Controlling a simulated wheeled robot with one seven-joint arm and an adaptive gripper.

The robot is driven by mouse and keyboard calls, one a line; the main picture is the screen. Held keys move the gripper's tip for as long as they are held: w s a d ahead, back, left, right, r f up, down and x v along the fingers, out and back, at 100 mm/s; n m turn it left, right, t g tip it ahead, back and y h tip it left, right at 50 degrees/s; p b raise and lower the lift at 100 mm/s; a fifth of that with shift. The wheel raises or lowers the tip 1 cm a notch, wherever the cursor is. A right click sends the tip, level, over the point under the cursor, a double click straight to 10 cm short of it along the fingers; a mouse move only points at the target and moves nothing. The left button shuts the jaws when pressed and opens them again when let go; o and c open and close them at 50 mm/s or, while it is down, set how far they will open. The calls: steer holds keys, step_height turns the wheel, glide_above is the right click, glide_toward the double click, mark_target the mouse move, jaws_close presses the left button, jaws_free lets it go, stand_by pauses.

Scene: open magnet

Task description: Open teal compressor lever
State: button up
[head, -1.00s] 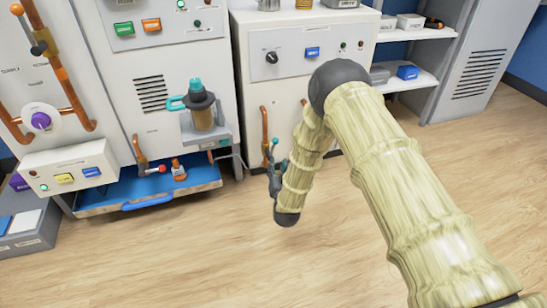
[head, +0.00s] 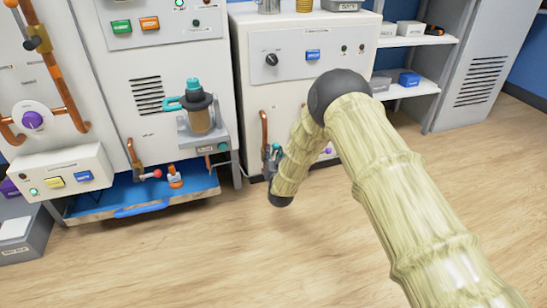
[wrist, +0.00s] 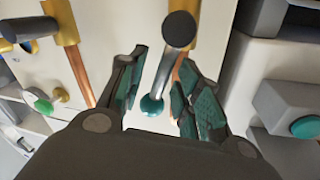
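The teal lever (wrist: 152,105) shows in the wrist view as a metal rod with a round teal knob and a dark cap at its other end. It stands beside a copper pipe. My gripper (wrist: 162,60) is open, with its two teal-padded fingers on either side of the rod and knob. I cannot tell whether a finger touches it. In the head view my gripper (head: 272,153) is at the copper pipe (head: 264,130) on the front of the right-hand cabinet. My arm and gripper hide most of the lever there.
Another dark-handled lever (wrist: 18,30) on a copper pipe is at the wrist view's left. A grey box with a teal button (wrist: 305,127) is at its right. A blue tray (head: 90,207) juts out low at the left in the head view. The wooden floor (head: 200,265) is clear.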

steer(key=shift+w, duration=0.3)
steer(key=shift+c, duration=0.4)
jaws_close()
steer(key=shift+r, duration=0.1)
